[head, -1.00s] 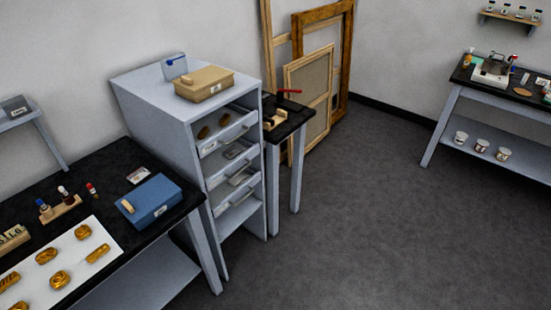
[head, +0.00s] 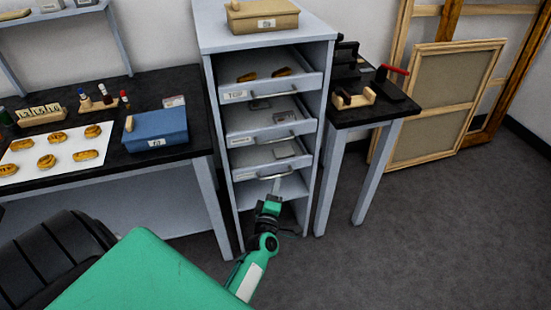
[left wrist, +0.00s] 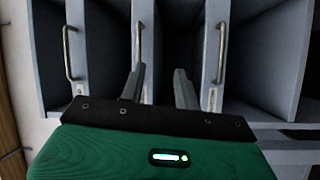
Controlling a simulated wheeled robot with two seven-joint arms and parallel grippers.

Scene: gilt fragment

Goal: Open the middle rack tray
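The grey rack (head: 217,110) stands ahead with three trays stacked in it, each with a front label and a bar handle. The middle tray (head: 262,142) sits within the rack and holds a small grey item; its handle also shows in the left wrist view (left wrist: 139,42). The top tray (head: 262,95) holds two golden pieces. The bottom tray (head: 255,174) is just behind my left gripper (head: 277,182). In the left wrist view, turned sideways, my left gripper (left wrist: 160,78) is open and empty, its fingers between the middle and bottom handles. Contact is unclear. My right gripper is out of view.
A black-topped bench (head: 188,88) with a blue box (head: 156,131) and golden pieces stands left. A small black table (head: 398,106) with tools stands close right of the rack. A tan box (head: 262,17) sits on the rack. Floor (head: 420,240) at right is clear.

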